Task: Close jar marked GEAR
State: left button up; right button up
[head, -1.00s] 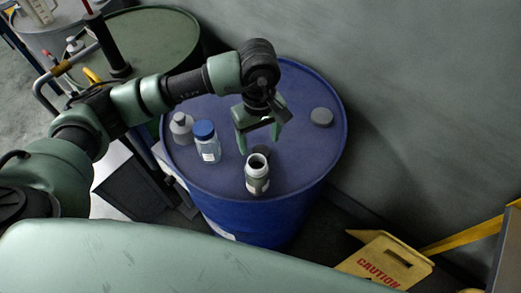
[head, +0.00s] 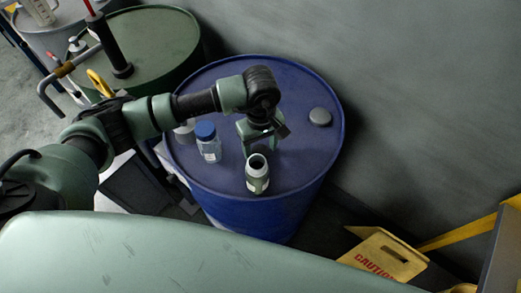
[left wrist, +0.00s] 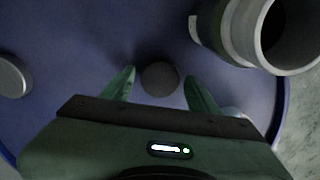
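An open jar (head: 257,178) with a pale label stands upright near the front of the blue drum top; its label is too small to read. Its open mouth shows large in the left wrist view (left wrist: 268,28). A small dark round lid (left wrist: 160,78) lies on the drum behind the jar. My left gripper (head: 260,146) points down just behind the jar. In the left wrist view its fingers (left wrist: 160,76) are open, one on each side of the dark lid, with gaps to it. In the head view the lid is hidden. My right gripper is not in view.
A blue-capped jar (head: 208,143) stands to the left on the blue drum (head: 300,155), with a grey bottle (head: 184,133) partly behind my arm. A grey disc (head: 320,117) lies at the right. A green drum (head: 165,40) stands behind left; a caution sign (head: 385,255) is front right.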

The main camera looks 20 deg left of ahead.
aim_at(261, 151)
pick_arm(q)
jog(key=c, duration=1)
jog(key=shift+o, duration=0.2)
notch_tip(261, 151, up, 20)
jog(key=b, duration=0.4)
